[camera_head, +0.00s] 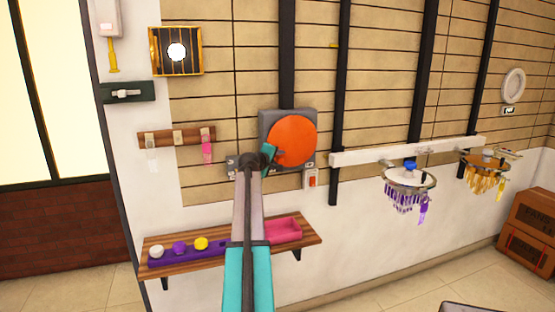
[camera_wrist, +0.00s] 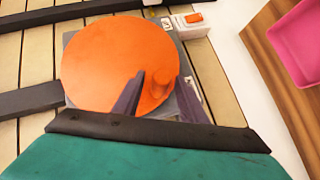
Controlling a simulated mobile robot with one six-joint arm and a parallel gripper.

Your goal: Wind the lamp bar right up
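A round orange wheel (camera_head: 292,141) is mounted on a grey plate (camera_head: 267,119) on the wall; it fills the upper middle of the wrist view (camera_wrist: 105,60). An orange knob (camera_wrist: 159,86) stands out near the wheel's lower right edge there. My gripper (camera_wrist: 162,75) has its two dark fingers apart, one on each side of the knob, with a narrow gap visible. In the head view my gripper (camera_head: 271,156) is at the wheel's lower left and hides the knob. The white lamp bar (camera_head: 350,157) runs along the wall at right, with purple (camera_head: 405,200) and amber (camera_head: 484,185) chandeliers hanging by it.
A switch with an orange rocker (camera_head: 311,180) sits below right of the wheel. A wooden shelf (camera_head: 305,243) below holds a pink tray (camera_head: 284,232) and a purple holder (camera_head: 186,257) with several balls. Cardboard boxes (camera_head: 529,230) stand at far right.

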